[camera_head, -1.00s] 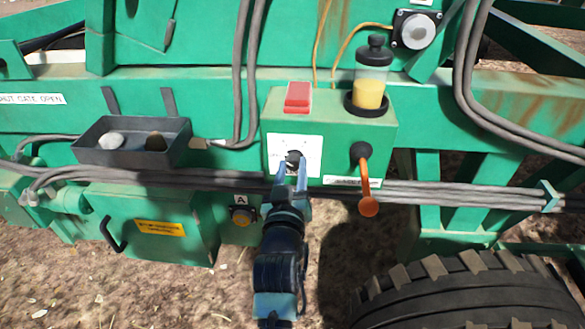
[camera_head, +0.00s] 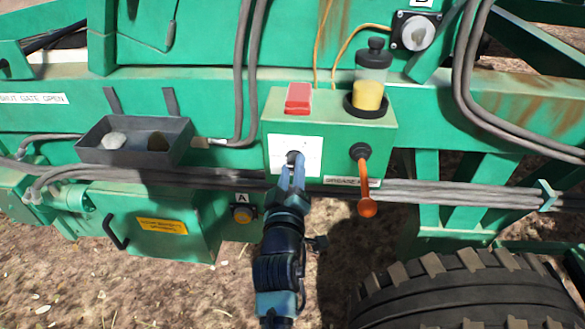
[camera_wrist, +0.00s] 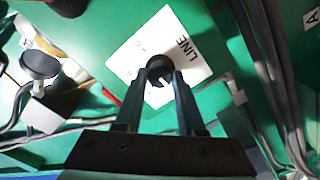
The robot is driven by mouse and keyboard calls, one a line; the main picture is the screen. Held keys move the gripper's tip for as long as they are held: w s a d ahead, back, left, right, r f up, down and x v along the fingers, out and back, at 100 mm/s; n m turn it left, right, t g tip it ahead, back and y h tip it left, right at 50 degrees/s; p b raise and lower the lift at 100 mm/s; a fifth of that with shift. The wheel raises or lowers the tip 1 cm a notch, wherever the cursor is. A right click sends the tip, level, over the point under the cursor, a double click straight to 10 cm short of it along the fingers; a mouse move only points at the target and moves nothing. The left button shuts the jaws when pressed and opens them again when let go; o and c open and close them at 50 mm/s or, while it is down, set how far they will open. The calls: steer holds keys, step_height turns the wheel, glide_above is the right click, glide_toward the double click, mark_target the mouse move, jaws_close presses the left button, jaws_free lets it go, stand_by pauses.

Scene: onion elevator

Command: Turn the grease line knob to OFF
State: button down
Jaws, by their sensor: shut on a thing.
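The black grease line knob (camera_head: 292,155) sits on a white label plate (camera_head: 312,150) on the front of the green box. My gripper (camera_head: 293,164) reaches up to it from below, its blue fingers at the knob. In the wrist view, the round knob (camera_wrist: 158,68) with a white pointer mark lies between the two fingers of my gripper (camera_wrist: 160,80), which are shut on it. The white plate (camera_wrist: 188,62) shows the word LINE, tilted. The position marks beside the knob are too small to read, so I cannot tell its setting.
A red button block (camera_head: 298,98) and a grease reservoir (camera_head: 369,92) stand atop the box. An orange-handled lever (camera_head: 365,185) hangs right of the knob. Grey cables (camera_head: 420,193) run behind my gripper. A dark tray (camera_head: 133,157) is at left, a tyre (camera_head: 470,295) lower right.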

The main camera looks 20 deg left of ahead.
stand_by(0.3)
steer(key=c, duration=0.5)
jaws_free()
steer(key=shift+s, duration=0.1)
steer(key=v, duration=1.3)
